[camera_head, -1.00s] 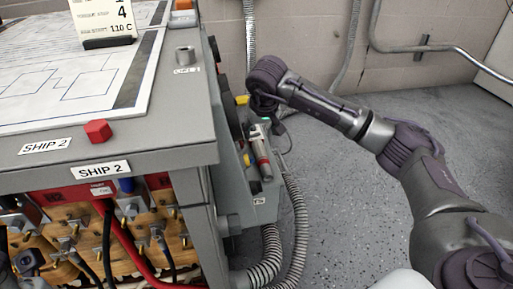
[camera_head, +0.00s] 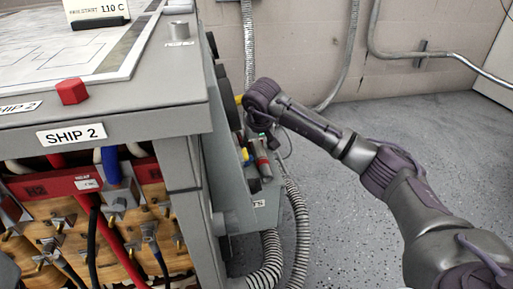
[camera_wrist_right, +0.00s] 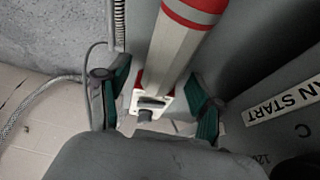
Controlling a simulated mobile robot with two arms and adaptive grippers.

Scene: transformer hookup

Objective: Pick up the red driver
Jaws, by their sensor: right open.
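The driver (camera_head: 263,162) is a grey, stick-shaped tool with a red band, and it sits tilted at the right side of the grey cabinet. In the right wrist view its grey shaft (camera_wrist_right: 172,50) carries red and grey bands at the top and a white, red-edged end piece near my palm. My right gripper (camera_head: 262,134) is at the driver's upper end. In the wrist view the open right gripper (camera_wrist_right: 154,88) has one teal-padded finger on each side of the shaft, with gaps visible. My left gripper does not show.
The grey cabinet (camera_head: 160,122) fills the left, with a red block (camera_head: 72,91) on top and cables and terminals in front. Ribbed hoses (camera_head: 297,225) hang below the driver. Dark round parts (camera_head: 231,103) line the cabinet side. The floor (camera_head: 350,235) to the right is clear.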

